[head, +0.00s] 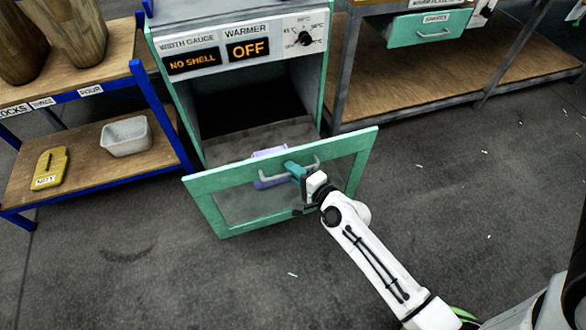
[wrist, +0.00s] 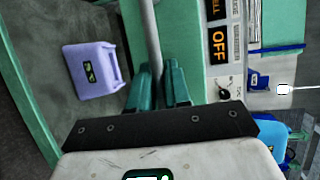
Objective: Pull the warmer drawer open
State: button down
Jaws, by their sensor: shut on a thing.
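The warmer drawer (head: 205,203) has a green frame with a clear window and stands pulled out from the warmer cabinet (head: 183,106). Its grey bar handle (head: 315,160) runs across the top of the front, and the bar also shows in the wrist view (wrist: 150,45). My gripper (head: 298,171) is shut on the handle, with its green fingers (wrist: 160,85) on either side of the bar. A lilac container (wrist: 93,80) lies inside the drawer; in the head view it is partly hidden behind the drawer front and my gripper.
The warmer's panel reads OFF (head: 248,50) and NO SHELL (head: 193,62), with a dial (head: 305,39) at right. A blue-edged shelf (head: 90,160) with a metal tin (head: 126,137) stands close at left. A wooden bench (head: 400,75) stands at right. The floor in front is clear.

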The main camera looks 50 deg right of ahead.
jog(key=shift+f, duration=0.1)
jog(key=c, duration=1.4)
grip_release()
jog(key=shift+c, duration=0.2)
jog(key=shift+s, duration=0.1)
jog(key=v, duration=1)
jog(key=shift+s, duration=0.3)
jog(key=shift+a, duration=0.15)
